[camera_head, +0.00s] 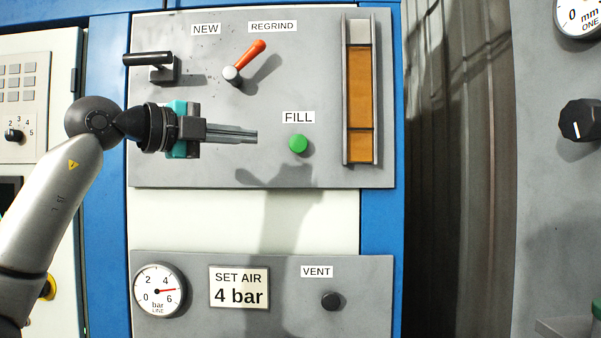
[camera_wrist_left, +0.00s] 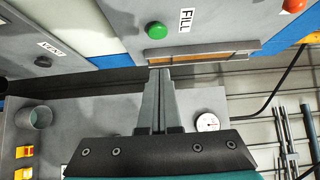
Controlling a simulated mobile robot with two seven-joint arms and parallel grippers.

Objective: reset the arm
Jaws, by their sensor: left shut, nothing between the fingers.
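My left gripper (camera_head: 256,135) is shut and empty. In the head view it points right in front of the upper grey panel, left of the green FILL button (camera_head: 298,144), with a visible gap between them. In the left wrist view the closed fingers (camera_wrist_left: 161,75) reach up toward the panel edge, and the FILL button (camera_wrist_left: 156,30) is beyond them. My left arm (camera_head: 50,205) comes in from the lower left. My right gripper is not in either view.
The upper panel also has a black lever (camera_head: 148,58), an orange-tipped lever (camera_head: 249,60) and an amber sight window (camera_head: 359,95). Below are a round pressure gauge (camera_head: 159,291), a SET AIR 4 bar sign (camera_head: 239,287) and a dark VENT knob (camera_head: 331,300). A black dial knob (camera_head: 579,119) is at the right.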

